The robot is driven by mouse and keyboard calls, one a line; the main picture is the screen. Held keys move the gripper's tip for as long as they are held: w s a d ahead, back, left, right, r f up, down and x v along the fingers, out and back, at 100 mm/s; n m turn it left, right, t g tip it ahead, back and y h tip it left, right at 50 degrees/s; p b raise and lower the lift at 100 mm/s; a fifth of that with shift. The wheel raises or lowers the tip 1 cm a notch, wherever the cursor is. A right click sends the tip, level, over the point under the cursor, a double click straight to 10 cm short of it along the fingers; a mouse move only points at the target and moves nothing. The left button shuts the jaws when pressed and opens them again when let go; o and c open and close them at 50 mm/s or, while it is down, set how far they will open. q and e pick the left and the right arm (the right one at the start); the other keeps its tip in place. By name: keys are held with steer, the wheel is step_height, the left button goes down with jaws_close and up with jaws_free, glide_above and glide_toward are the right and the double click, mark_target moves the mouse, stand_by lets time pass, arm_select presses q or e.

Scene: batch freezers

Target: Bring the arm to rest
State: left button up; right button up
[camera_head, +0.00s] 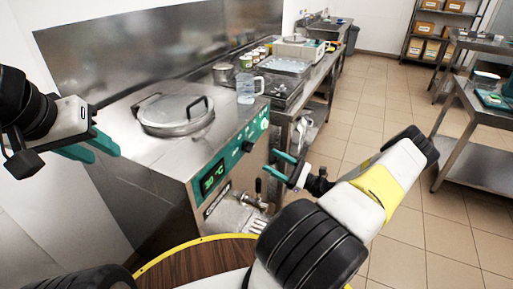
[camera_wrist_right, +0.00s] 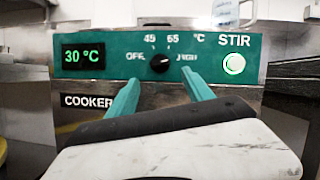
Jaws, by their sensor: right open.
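My right gripper (camera_head: 274,165) is open and empty, just off the green control panel of the cooker (camera_head: 150,185). In the right wrist view its two teal fingers (camera_wrist_right: 162,82) stand apart, below and either side of the black knob (camera_wrist_right: 160,63). Contact with the knob cannot be seen; in the head view there is a gap between fingertips and panel. My left gripper (camera_head: 107,157) hangs at the left, by the cooker's left side, with its teal fingers apart and nothing between them.
The panel display (camera_wrist_right: 84,57) reads 30 °C, and the STIR button (camera_wrist_right: 234,64) is lit. A lidded pot opening (camera_head: 175,114) and a clear jug (camera_head: 247,88) are on top. Open tiled floor (camera_head: 420,215) lies to the right.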

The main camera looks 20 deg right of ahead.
stand_by(0.3)
steer(key=s+a+r+n+g+h, duration=0.3)
steer(key=s+a+r+n+g, duration=0.1)
steer(key=a+r+n+g, duration=0.35)
steer(key=s+a+r+n+g+h, duration=0.3)
steer(key=a+r+n+g, duration=0.4)
steer(key=r+g, duration=0.1)
steer(key=s+r+n+t+h, duration=0.7)
steer(key=s+r+n+h, duration=0.2)
steer(key=s+r, duration=0.4)
step_height(320, 180, up, 3)
steer(key=shift+s+a+t, duration=0.35)
steer(key=shift+a, duration=0.1)
